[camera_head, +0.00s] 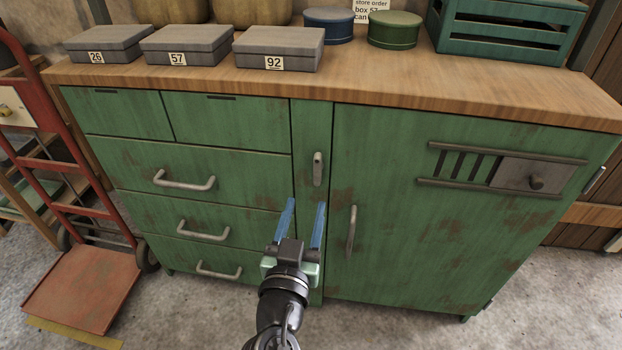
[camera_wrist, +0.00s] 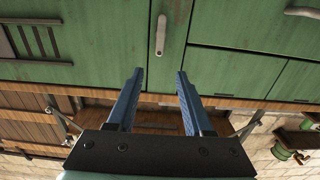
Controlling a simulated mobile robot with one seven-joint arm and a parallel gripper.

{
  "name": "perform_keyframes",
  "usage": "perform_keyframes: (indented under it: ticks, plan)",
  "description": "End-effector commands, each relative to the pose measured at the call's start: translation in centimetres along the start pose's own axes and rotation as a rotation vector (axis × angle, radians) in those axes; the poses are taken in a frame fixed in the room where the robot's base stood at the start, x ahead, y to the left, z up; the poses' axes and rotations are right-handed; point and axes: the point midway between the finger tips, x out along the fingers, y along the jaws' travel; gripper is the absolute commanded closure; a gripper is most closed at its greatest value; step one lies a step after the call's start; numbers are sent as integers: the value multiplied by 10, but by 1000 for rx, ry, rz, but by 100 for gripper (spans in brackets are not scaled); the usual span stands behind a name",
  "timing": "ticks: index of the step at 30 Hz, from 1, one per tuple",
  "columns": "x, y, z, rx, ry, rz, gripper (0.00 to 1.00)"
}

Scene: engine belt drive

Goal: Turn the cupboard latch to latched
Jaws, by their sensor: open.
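The green cupboard (camera_head: 420,240) stands ahead of me, its right door shut. The latch (camera_head: 317,169) is a small pale grey metal bar on the narrow upright panel between the drawers and the door. The bar stands upright, in line with the panel. My gripper (camera_head: 306,203) is open and empty, its two blue fingers apart, and appears just below the latch in the head view. In the wrist view, which is upside down, the latch (camera_wrist: 161,35) lies beyond the fingertips (camera_wrist: 159,72), roughly centred on the gap between them. I see no contact.
Drawers with bar handles (camera_head: 184,181) are on the left. Grey boxes (camera_head: 278,48) and round tins (camera_head: 395,29) stand on the wooden top (camera_head: 440,85). A red trolley (camera_head: 84,287) stands at left.

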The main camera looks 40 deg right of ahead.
Motion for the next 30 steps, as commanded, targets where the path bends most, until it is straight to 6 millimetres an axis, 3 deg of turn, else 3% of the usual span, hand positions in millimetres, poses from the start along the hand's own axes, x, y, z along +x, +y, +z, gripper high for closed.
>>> perform_keyframes:
  ticks: [5, 15, 21, 30]
  plan:
    - [15, 1, 0, -1, 1, 3, 49]
    - [82, 1, 0, 1, 1, 3, 49]
    - [113, 1, 1, -1, 0, 3, 49]
    - [129, 0, 0, -1, 0, 0, 49]
